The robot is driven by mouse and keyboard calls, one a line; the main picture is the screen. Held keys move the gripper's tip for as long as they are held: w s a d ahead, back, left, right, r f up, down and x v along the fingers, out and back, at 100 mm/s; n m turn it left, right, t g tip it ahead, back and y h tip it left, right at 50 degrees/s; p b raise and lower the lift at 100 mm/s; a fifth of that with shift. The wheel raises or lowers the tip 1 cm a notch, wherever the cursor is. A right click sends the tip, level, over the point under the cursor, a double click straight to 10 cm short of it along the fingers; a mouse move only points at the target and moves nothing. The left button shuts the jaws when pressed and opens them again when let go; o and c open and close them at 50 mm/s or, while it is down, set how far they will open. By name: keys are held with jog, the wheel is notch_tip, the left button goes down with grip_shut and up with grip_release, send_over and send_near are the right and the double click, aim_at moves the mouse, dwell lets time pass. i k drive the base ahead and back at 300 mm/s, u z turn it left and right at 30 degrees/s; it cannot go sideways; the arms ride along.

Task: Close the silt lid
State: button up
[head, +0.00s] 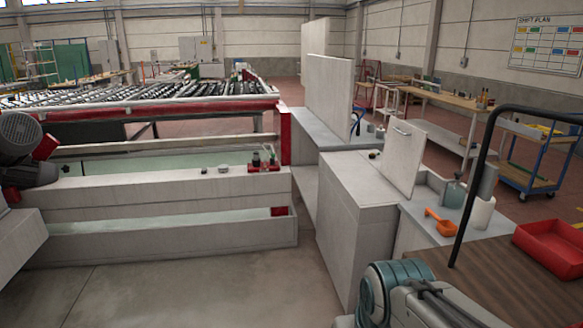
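A pale grey panel with a small bar handle near its top edge, which looks like the silt lid (404,158), stands upright, raised open, at the right side of a grey box-like cabinet (352,245) in the head view. What lies beneath or behind the panel is hidden. My gripper is not in view, and nothing is seen touching the lid.
A larger upright panel (329,95) stands behind the cabinet. Right of the lid are an orange scoop (441,222), a bottle (454,194) and a white roll (481,215). A red tray (552,247) and black curved rail (486,160) are nearer right. Floor (210,290) at front left is clear.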

aim_at(404, 145)
jog(key=z, duration=0.25)
jog(key=i, duration=0.95)
jog(key=u, duration=0.5)
jog(key=i, duration=1.3)
jog(key=z, duration=0.55)
jog(key=i, duration=1)
jog(key=z, duration=0.8)
